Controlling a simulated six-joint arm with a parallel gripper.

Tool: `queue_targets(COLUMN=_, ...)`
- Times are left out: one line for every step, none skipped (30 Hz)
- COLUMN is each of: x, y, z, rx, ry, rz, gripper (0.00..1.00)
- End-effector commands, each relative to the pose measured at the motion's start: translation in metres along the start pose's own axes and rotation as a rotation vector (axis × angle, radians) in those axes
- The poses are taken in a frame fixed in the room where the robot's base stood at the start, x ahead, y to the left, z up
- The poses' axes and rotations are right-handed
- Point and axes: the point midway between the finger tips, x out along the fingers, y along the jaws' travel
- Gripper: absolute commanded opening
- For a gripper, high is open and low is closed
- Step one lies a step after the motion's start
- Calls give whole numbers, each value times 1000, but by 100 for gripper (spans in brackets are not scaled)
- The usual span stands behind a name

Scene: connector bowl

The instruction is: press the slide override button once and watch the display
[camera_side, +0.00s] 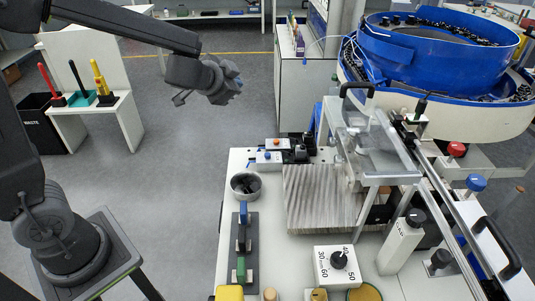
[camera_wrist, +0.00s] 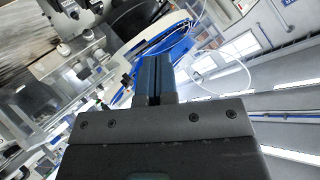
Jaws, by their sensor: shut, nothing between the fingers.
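My gripper (camera_side: 236,88) is in the air at the upper middle of the side view, left of the machine table and apart from everything. In the wrist view its two dark fingers (camera_wrist: 153,78) are together with nothing between them. Two small boxes stand at the table's back edge, one with an orange button (camera_side: 272,143) and one with a blue button (camera_side: 267,155). A red knob (camera_side: 456,149) and a blue knob (camera_side: 476,182) stand by the rails at the right. I cannot tell which is the slide override button. I cannot make out a display.
A big blue bowl feeder (camera_side: 430,58) stands at the back right. A clear guard with a black handle (camera_side: 357,90) rises over the table. A dial box (camera_side: 338,265), a grey cup (camera_side: 245,185) and a ribbed plate (camera_side: 318,195) are on the table. Open floor lies below my gripper.

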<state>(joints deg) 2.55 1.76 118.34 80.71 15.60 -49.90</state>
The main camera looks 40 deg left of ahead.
Motion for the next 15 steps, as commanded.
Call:
queue_targets(x=17, y=8, z=-2, rx=40, ry=19, rz=33, gripper=0)
queue_targets(x=25, y=12, z=-4, rx=63, ry=32, rz=53, gripper=0)
queue_targets(x=37, y=18, z=-6, rx=93, ry=49, rz=82, gripper=0)
queue_targets(x=45, y=24, z=-6, rx=115, ry=59, rz=106, gripper=0)
queue_targets(x=53, y=29, z=-6, rx=138, ry=68, rz=131, gripper=0)
queue_targets(x=63, y=36, z=-6, rx=167, ry=77, rz=165, gripper=0)
queue_targets(x=70, y=42, z=-5, rx=189, ry=82, rz=191, gripper=0)
queue_targets(x=77, y=47, z=-4, rx=207, ry=85, rz=215, gripper=0)
queue_targets(x=86, y=55, z=-2, rx=233, ry=87, rz=248, gripper=0)
queue_targets(x=91, y=59, z=-1, rx=250, ry=88, rz=271, gripper=0)
queue_targets(x=96, y=64, z=1, rx=266, ry=88, rz=291, gripper=0)
queue_targets(x=102, y=70, z=4, rx=284, ry=85, rz=318, gripper=0)
queue_targets(x=106, y=73, z=5, rx=298, ry=84, rz=334, gripper=0)
queue_targets(x=109, y=76, z=7, rx=308, ry=82, rz=350, gripper=0)
queue_targets(x=113, y=80, z=9, rx=321, ry=78, rz=367, gripper=0)
